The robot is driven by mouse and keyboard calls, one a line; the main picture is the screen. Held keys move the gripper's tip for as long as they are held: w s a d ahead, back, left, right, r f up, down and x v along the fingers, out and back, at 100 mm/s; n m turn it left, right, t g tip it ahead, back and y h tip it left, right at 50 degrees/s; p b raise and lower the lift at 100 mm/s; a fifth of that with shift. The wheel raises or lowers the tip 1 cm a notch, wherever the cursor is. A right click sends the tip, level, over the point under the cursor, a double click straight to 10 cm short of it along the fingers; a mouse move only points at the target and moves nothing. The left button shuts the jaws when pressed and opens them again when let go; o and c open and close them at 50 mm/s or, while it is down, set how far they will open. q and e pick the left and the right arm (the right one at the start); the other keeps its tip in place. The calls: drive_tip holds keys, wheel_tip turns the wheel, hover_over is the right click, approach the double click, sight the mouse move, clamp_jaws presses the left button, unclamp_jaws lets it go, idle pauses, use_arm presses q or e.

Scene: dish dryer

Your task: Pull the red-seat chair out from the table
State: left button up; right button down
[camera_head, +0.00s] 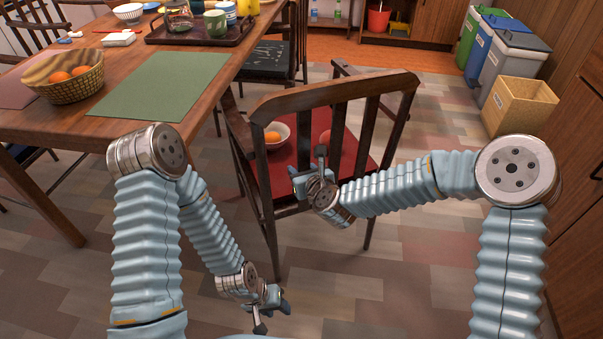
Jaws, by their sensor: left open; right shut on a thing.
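The red-seat chair (335,93) is dark brown wood and stands at the right end of the table (30,122), its slatted back towards me. Its red seat (284,172) shows between the slats. On the seat are a white bowl (284,136) with an orange and a reddish round thing (326,137), partly hidden by a slat. My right gripper (306,182) is at the chair back, shut on part of it; its fingers hide the exact contact. My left gripper (267,311) is low, in front of the chair, open and empty, apart from it.
The table holds a fruit basket (62,79), a green mat (150,86) and a tray (200,36) with cups. A dark-seat chair (270,60) stands behind. Bins (515,55) and a box (519,106) are at the right. The tiled floor right of the chair is clear.

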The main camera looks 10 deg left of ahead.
drive_tip(key=shift+s+a+f, duration=0.1)
drive_tip(key=shift+s+a, duration=0.05)
drive_tip(key=shift+s, duration=0.2)
drive_tip(key=c, duration=0.9)
unclamp_jaws()
drive_tip(key=o, duration=0.4)
drive_tip(key=shift+w, duration=0.1)
drive_tip(key=shift+c, duration=0.2)
drive_tip(key=v, duration=1.4)
drive_tip(key=shift+b, duration=0.35)
